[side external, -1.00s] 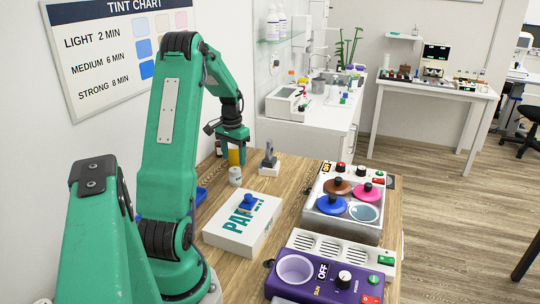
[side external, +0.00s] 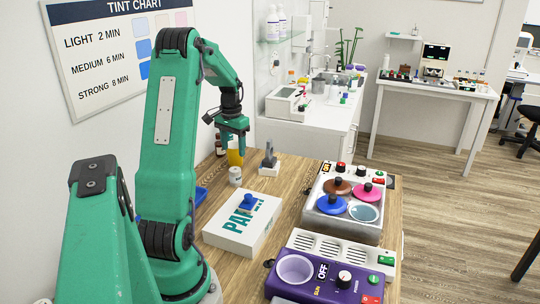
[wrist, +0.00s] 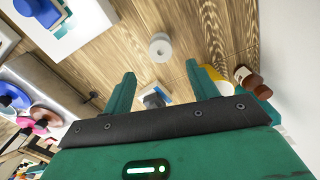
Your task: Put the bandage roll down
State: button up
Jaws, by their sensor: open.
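The bandage roll (side external: 235,176) is a small white cylinder standing upright on the wooden table, left of the middle, behind the white box. In the wrist view the roll (wrist: 160,46) shows as a white ring with a grey centre hole, beyond the fingertips. My gripper (side external: 234,150) is above the table, higher than the roll and apart from it. In the wrist view its two green fingers (wrist: 160,74) are spread, with nothing held between them.
A white box (side external: 238,236) with a blue-knobbed thing on it is in front of the roll. A grey device (side external: 269,158) stands right of it. A yellow container (side external: 236,158) and brown bottle (side external: 219,146) stand behind. A pot warmer (side external: 343,230) is at right.

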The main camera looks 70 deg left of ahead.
jog(key=w+d+r+m+t, duration=0.1)
jog(key=w+d+r, duration=0.1)
jog(key=d+r, duration=0.35)
jog(key=w+d+r+m+y, duration=0.1)
jog(key=w+d+r, duration=0.1)
jog(key=d, duration=0.6)
jog(key=w+d+r+m+t, duration=0.1)
jog(key=w+d+r, duration=0.15)
jog(key=d, duration=0.45)
jog(key=s+d+m+t, duration=0.1)
jog(key=s+d, duration=0.2)
jog(key=d, duration=0.3)
jog(key=s+d+r+m+t, duration=0.1)
jog(key=s+d, duration=0.2)
jog(key=d, duration=0.3)
jog(key=s+d+r+m+t+h, duration=0.1)
jog(key=s+d, duration=0.2)
jog(key=d, duration=0.4)
jog(key=shift+s+t, duration=0.3)
